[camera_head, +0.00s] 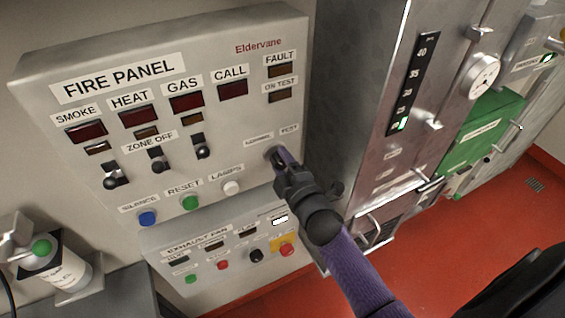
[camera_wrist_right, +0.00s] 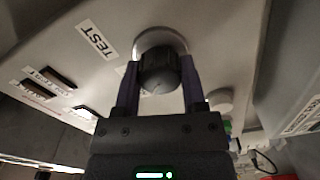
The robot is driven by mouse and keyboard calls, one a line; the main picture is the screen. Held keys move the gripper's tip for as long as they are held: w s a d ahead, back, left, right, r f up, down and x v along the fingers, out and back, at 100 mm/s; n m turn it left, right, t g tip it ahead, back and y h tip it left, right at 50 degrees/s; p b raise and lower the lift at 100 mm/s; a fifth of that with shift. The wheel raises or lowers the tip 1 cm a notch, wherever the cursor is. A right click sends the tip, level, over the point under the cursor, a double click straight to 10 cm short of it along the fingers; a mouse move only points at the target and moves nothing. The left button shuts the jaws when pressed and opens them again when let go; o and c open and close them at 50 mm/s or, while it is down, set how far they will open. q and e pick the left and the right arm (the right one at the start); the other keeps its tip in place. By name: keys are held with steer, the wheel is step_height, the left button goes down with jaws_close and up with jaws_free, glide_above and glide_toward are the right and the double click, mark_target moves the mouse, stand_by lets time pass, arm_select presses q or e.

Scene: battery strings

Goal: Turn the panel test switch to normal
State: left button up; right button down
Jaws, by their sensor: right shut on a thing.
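The fire panel (camera_head: 180,110) is a grey box with labelled windows, switches and buttons. Its test switch is a round dark knob (camera_wrist_right: 158,72) on a pale round base, seen in the right wrist view with a TEST label (camera_wrist_right: 96,39) beside it. In the head view the switch is mostly hidden behind my right gripper (camera_head: 281,158), below the NORMAL and TEST labels. My right gripper (camera_wrist_right: 158,88) has one finger on each side of the knob and is shut on it. I cannot make out which label the knob points to. My left gripper is not in view.
Blue (camera_head: 148,218), green (camera_head: 191,203) and white (camera_head: 232,187) buttons sit along the panel's lower edge. An exhaust fan panel (camera_head: 215,250) is below. A metal cabinet (camera_head: 372,110) stands close on the right. The red floor (camera_head: 450,250) is open at lower right.

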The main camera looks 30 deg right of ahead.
steer(key=shift+n, duration=0.6)
steer(key=shift+c, duration=0.9)
jaws_free()
steer(key=shift+s, duration=0.1)
steer(key=s+b, duration=0.1)
steer(key=s, duration=0.8)
steer(key=shift+s, duration=0.4)
